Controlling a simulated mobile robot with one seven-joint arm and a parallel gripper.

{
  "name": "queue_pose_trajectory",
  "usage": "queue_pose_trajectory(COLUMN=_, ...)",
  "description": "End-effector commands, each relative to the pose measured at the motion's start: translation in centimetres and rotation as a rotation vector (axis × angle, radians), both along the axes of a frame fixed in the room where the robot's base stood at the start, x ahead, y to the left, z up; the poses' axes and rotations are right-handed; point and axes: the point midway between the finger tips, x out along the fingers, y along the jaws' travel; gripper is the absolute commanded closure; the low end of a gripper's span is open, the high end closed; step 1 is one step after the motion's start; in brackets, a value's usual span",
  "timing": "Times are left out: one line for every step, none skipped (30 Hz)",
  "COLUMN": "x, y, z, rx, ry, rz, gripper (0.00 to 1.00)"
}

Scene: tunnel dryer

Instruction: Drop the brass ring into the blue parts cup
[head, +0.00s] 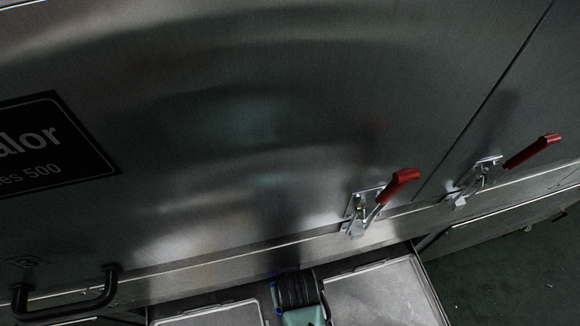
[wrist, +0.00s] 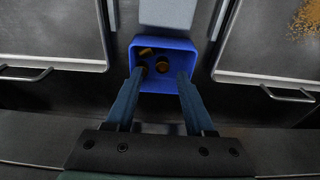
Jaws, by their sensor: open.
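The blue parts cup (wrist: 190,46) is in the upper middle of the wrist view, seen from above. Inside it lie a small yellow piece (wrist: 147,51) and a round brass-orange piece (wrist: 163,65) that looks like the brass ring, though its hole is hard to make out. A dark round shape sits beside them at the left finger. My gripper (wrist: 160,74) is open, its two blue fingers apart, with the fingertips over the cup's left and right sides. Nothing shows held between them. I cannot tell whether the fingers touch the cup. The head view does not show the ring.
Metal drawers or trays with handles (wrist: 25,74) lie on both sides of the cup. Orange granules (wrist: 305,20) lie on the right one. In the head view, a large steel panel with red-handled latches (head: 400,184) and a black handle (head: 66,304) stands behind.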

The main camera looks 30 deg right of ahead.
Motion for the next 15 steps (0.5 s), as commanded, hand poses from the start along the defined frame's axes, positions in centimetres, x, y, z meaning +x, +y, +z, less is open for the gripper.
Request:
queue_pose_trajectory(x=-0.1, y=0.1, z=1.8, rx=-0.001, ry=-0.004, rz=0.001, gripper=0.46)
queue_pose_trajectory(x=-0.1, y=0.1, z=2.6, rx=-0.001, ry=-0.005, rz=0.001, gripper=0.46)
queue_pose_trajectory(x=-0.2, y=0.1, z=3.6, rx=-0.001, ry=-0.007, rz=0.001, gripper=0.46)
queue_pose_trajectory(x=-0.3, y=0.1, z=4.3, rx=-0.001, ry=-0.007, rz=0.001, gripper=0.46)
queue_pose_trajectory(x=-0.4, y=0.2, z=5.0, rx=-0.002, ry=-0.008, rz=0.002, gripper=0.46)
queue_pose_trajectory(x=-0.5, y=0.2, z=5.8, rx=-0.001, ry=-0.007, rz=0.002, gripper=0.46)
queue_pose_trajectory(x=-0.6, y=0.2, z=6.4, rx=-0.002, ry=-0.008, rz=0.002, gripper=0.46)
queue_pose_trajectory(x=-0.7, y=0.3, z=7.0, rx=-0.002, ry=-0.008, rz=0.002, gripper=0.46)
queue_pose_trajectory(x=-0.8, y=0.3, z=7.8, rx=-0.002, ry=-0.009, rz=0.002, gripper=0.46)
queue_pose_trajectory(x=-0.8, y=0.3, z=8.3, rx=-0.002, ry=-0.008, rz=0.002, gripper=0.46)
queue_pose_trajectory(x=-0.9, y=0.3, z=8.7, rx=-0.001, ry=-0.009, rz=0.002, gripper=0.46)
queue_pose_trajectory(x=-0.9, y=0.4, z=9.3, rx=-0.001, ry=-0.009, rz=0.002, gripper=0.46)
queue_pose_trajectory(x=-1.0, y=0.4, z=9.6, rx=-0.001, ry=-0.009, rz=0.002, gripper=0.46)
queue_pose_trajectory(x=-1.0, y=0.4, z=9.9, rx=-0.001, ry=-0.008, rz=0.002, gripper=0.46)
queue_pose_trajectory(x=-1.1, y=0.4, z=10.2, rx=-0.001, ry=-0.009, rz=0.002, gripper=0.46)
